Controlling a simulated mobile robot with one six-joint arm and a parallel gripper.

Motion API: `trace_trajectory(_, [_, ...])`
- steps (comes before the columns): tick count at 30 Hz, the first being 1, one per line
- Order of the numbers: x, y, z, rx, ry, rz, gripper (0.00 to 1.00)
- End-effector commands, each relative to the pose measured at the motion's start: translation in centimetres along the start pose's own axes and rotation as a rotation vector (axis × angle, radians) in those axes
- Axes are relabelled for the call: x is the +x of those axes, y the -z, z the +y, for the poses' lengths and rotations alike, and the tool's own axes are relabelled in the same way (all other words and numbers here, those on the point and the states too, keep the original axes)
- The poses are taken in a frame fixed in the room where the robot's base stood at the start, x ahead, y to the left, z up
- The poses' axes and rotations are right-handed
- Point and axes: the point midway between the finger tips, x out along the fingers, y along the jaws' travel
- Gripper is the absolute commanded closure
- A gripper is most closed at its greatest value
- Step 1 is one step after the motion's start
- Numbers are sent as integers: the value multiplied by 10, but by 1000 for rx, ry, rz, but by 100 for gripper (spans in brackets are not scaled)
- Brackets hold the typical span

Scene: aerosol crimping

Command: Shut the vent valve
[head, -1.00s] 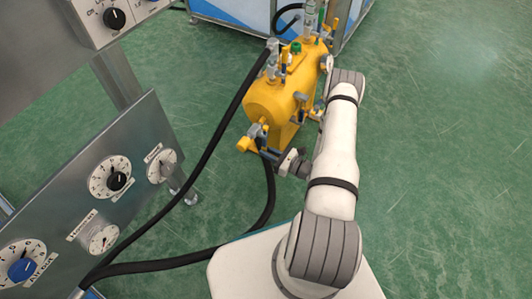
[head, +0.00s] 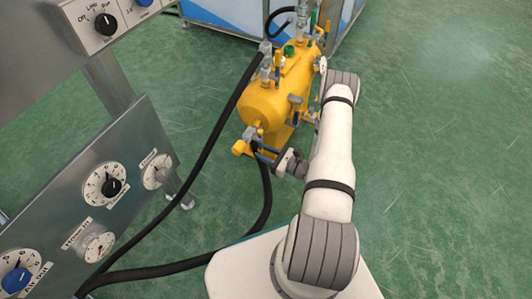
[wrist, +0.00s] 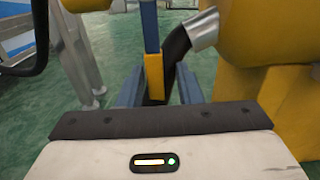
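A blue lever with a yellow sleeve (wrist: 154,75) hangs between my fingers in the wrist view. I take it as the vent valve's handle, but its label is not visible. My gripper (wrist: 160,92) is open around it; the left finger is close to the sleeve, and a gap shows on the right. In the head view my gripper (head: 264,150) is at the near lower end of the yellow tank (head: 268,101), beside a yellow fitting (head: 241,148). The valve body is not clear there.
A black hose (wrist: 177,45) with a metal collar passes just behind the lever. Black hoses also run from the tank to the panel (head: 130,135) with dials at left. A blue-and-white cabinet (head: 235,22) stands behind. Green floor at right is clear.

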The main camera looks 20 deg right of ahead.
Motion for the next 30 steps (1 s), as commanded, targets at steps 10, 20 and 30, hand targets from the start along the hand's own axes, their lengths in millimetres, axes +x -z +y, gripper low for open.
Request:
trace_trajectory(10, [-2, 0, 2, 5, -4, 2, 63])
trace_trajectory(20, [-49, -2, 0, 6, 2, 2, 63])
trace_trajectory(30, [-77, 0, 1, 3, -3, 1, 63])
